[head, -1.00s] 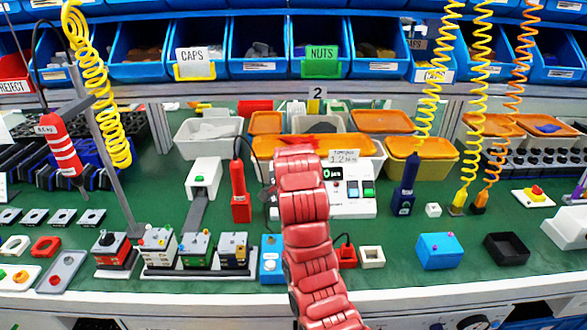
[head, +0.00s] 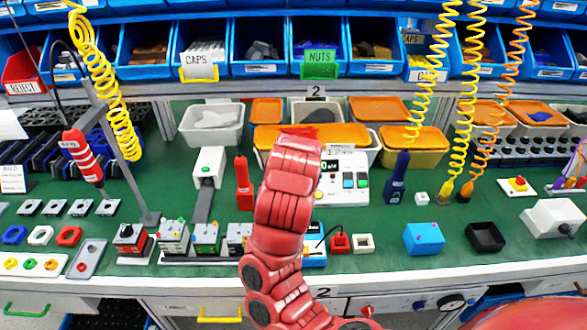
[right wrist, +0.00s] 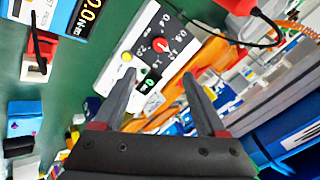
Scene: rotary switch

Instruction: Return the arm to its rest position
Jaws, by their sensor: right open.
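My red right arm (head: 285,205) rises from the bottom middle of the head view, bent to the left low down. Its gripper is hidden beyond the arm's far end there. In the right wrist view the gripper (right wrist: 158,78) is open, with nothing between its dark fingers. Past the fingertips is a white box with a dark dial panel and a red rotary knob (right wrist: 158,46), apart from the fingers. In the head view a white device (head: 345,165) with coloured buttons stands just right of the arm. I cannot pick out the knob there. My left gripper is out of view.
Near the arm stand a red tool (head: 243,183), a blue meter (head: 314,258) and a small red block (head: 340,243). Orange-lidded bins (head: 377,108) stand behind. A blue box (head: 424,239) and a black tray (head: 485,237) are on the right. Bare green bench lies between them.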

